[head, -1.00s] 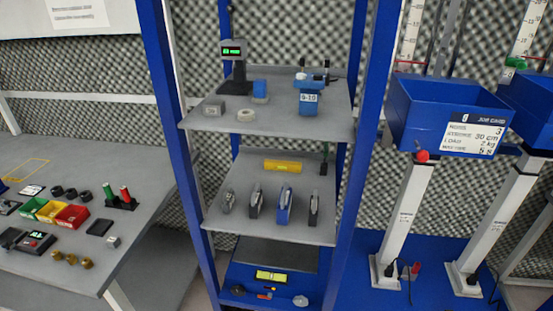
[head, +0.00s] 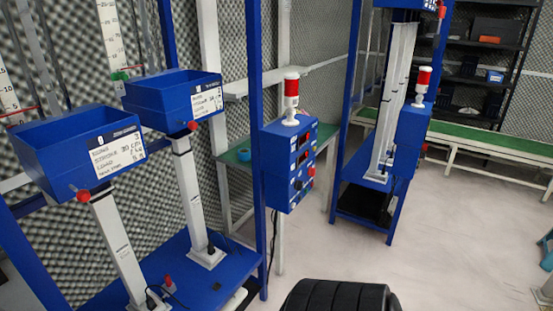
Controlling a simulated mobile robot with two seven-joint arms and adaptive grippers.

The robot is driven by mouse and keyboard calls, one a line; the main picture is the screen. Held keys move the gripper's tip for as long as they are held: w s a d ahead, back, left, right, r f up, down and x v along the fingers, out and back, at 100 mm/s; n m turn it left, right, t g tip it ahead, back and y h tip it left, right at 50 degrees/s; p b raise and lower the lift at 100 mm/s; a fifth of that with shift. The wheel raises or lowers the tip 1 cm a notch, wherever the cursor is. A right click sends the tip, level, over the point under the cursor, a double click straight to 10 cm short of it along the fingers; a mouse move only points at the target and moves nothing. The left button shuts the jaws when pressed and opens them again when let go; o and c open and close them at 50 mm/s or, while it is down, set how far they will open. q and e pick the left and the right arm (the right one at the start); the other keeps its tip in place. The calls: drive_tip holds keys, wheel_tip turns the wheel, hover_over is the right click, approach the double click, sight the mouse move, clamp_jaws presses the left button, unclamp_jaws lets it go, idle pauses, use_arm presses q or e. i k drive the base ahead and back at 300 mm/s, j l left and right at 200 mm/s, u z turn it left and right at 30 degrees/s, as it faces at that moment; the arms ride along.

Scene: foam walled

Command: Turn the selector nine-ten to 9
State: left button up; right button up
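I cannot make out a selector marked nine-ten in the current head view. A blue control box (head: 279,170) with small displays, buttons and knobs on its right face hangs on a blue post. The labels on it are too small to read. A red and white beacon lamp (head: 291,96) stands on top of it. Neither of my grippers is in view.
Two blue bins (head: 75,160) (head: 160,97) stand on white columns at the left. A second blue box (head: 409,140) with a beacon is further right. A black ribbed object (head: 335,298) is at the bottom. Pale floor (head: 450,230) is open at the right.

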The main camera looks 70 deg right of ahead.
sight(298, 185)
drive_tip(key=z, duration=2.35)
drive_tip(key=i+l, duration=0.15)
drive_tip(key=i+u, duration=0.1)
drive_tip(key=u, duration=0.95)
drive_tip(key=i+l+u, duration=0.15)
drive_tip(key=l+u, duration=0.3)
drive_tip(key=l, duration=0.3)
drive_tip(key=i+l+u, duration=0.1)
drive_tip(key=l+u, duration=0.4)
drive_tip(key=l, duration=0.25)
drive_tip(key=k+l+u, duration=0.1)
drive_tip(key=l+u, duration=0.35)
drive_tip(key=l, duration=0.25)
